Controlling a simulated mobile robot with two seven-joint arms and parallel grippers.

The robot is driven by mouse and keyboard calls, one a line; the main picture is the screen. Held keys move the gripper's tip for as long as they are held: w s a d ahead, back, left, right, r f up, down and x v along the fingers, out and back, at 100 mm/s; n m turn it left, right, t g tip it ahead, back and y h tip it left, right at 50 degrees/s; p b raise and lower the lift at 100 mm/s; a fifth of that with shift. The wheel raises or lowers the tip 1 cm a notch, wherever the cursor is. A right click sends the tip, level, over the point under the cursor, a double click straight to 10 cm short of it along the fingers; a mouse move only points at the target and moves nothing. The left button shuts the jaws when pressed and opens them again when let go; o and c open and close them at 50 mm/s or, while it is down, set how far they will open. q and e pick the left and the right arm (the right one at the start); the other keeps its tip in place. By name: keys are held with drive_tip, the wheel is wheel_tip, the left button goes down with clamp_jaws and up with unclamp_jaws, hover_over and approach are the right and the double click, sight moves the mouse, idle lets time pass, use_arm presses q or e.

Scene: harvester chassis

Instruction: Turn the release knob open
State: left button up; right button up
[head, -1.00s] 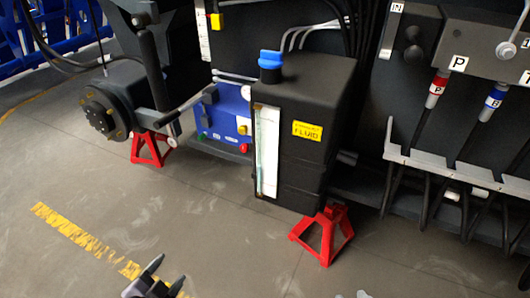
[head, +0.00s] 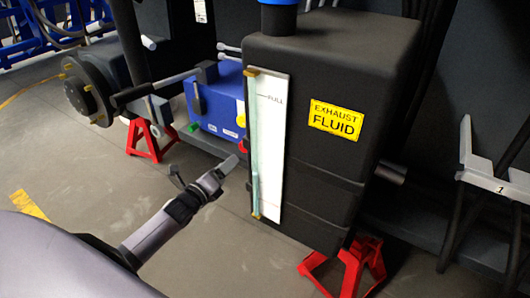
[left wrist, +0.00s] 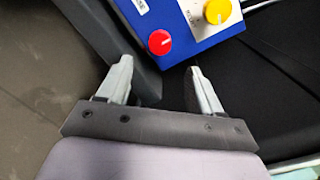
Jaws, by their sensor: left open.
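A blue control box (head: 222,98) stands behind the left side of the black exhaust fluid tank. Its red knob (head: 242,146) is partly hidden by the tank, and the yellow knob (head: 240,114) sits above it. In the left wrist view, the red knob (left wrist: 159,42) and yellow knob (left wrist: 217,11) show large on the box, ahead of the fingers. A small white label beside the red knob is cut off, so I cannot tell for sure which is the release knob. My left gripper (head: 206,172) is open and empty, just left of and below the red knob, apart from it.
The black tank (head: 330,110), with a sight gauge, stands close to the right of my left gripper. A red jack stand (head: 345,268) is under it, another (head: 150,140) under the hub at left. The floor at left is open.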

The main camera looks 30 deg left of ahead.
use_arm(q)
drive_tip(key=w+b, duration=0.3)
drive_tip(key=w, duration=0.5)
drive_tip(key=shift+w+m, duration=0.25)
drive_tip(key=shift+m, duration=0.15)
drive_tip(key=shift+d, duration=0.1)
drive_tip(key=c, duration=1.1)
